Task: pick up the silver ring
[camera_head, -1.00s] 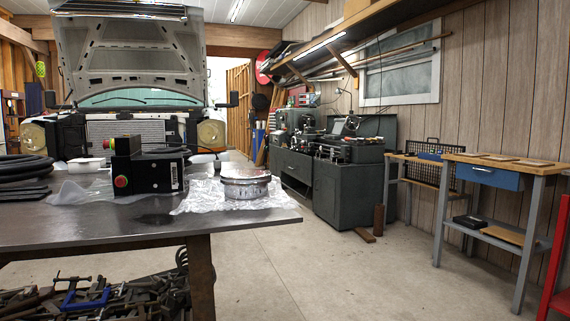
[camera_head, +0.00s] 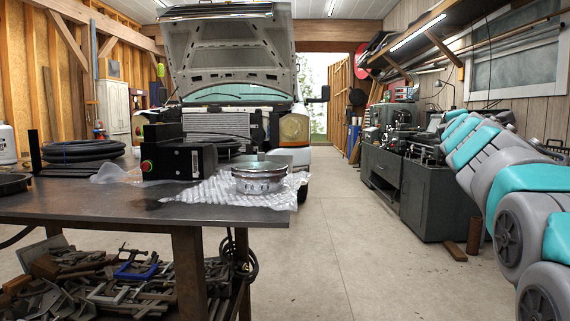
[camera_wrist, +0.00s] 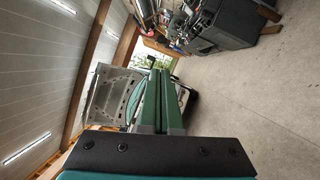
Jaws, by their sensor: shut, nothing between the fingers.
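The silver ring (camera_head: 260,180) is a round, shiny metal piece lying flat on crumpled bubble wrap (camera_head: 215,193). It sits near the right end of the dark metal table (camera_head: 110,208) in the head view. My gripper (camera_wrist: 159,74) shows in the wrist view with its two green fingers together and nothing between them. It points toward the truck, and the ring is not in that view. In the head view my arm rises at the right edge, well apart from the table, and its gripper is out of that picture.
A black box (camera_head: 180,162) with a red button stands left of the ring, and coiled black hose (camera_head: 83,151) lies further left. Clamps (camera_head: 130,270) fill the space under the table. A truck (camera_head: 225,85) with its hood up stands behind.

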